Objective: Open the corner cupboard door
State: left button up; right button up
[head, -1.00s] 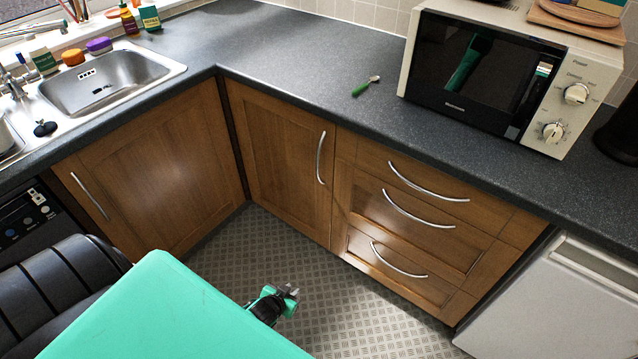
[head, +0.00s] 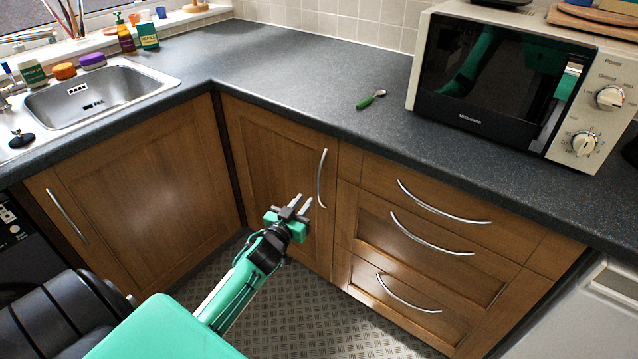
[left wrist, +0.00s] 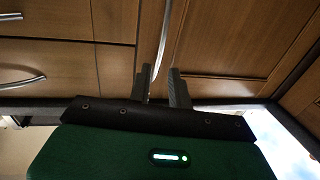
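The corner cupboard door (head: 268,165) is a wooden panel between the sink cupboard and the drawers, and it is closed. Its curved silver handle (head: 321,178) stands upright near the door's right edge. My left gripper (head: 302,207) is in front of the door, close to the handle's lower end. In the left wrist view, the gripper (left wrist: 162,85) has its two grey fingers apart. The handle (left wrist: 164,40) runs down toward the gap between them there. I cannot tell whether a finger touches it. My right gripper is in neither view.
The sink cupboard door (head: 150,190) meets the corner at the left. Drawers (head: 425,235) with curved handles stand right of the door. The dark worktop (head: 300,75) overhangs both, with a microwave (head: 500,85) at right. Patterned floor (head: 310,310) is clear below.

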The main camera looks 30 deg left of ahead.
aim_at(318, 183)
pick_arm(q)
jog(key=w, duration=0.6)
jog(key=w+a, duration=0.1)
jog(key=w, duration=0.2)
jog(key=shift+w+a+b, duration=0.1)
jog(key=shift+w+b, duration=0.05)
jog(key=shift+b, duration=0.15)
jog(key=shift+w, duration=0.6)
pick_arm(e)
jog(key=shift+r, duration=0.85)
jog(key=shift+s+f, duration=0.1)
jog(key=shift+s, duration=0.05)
pick_arm(q)
grip_shut()
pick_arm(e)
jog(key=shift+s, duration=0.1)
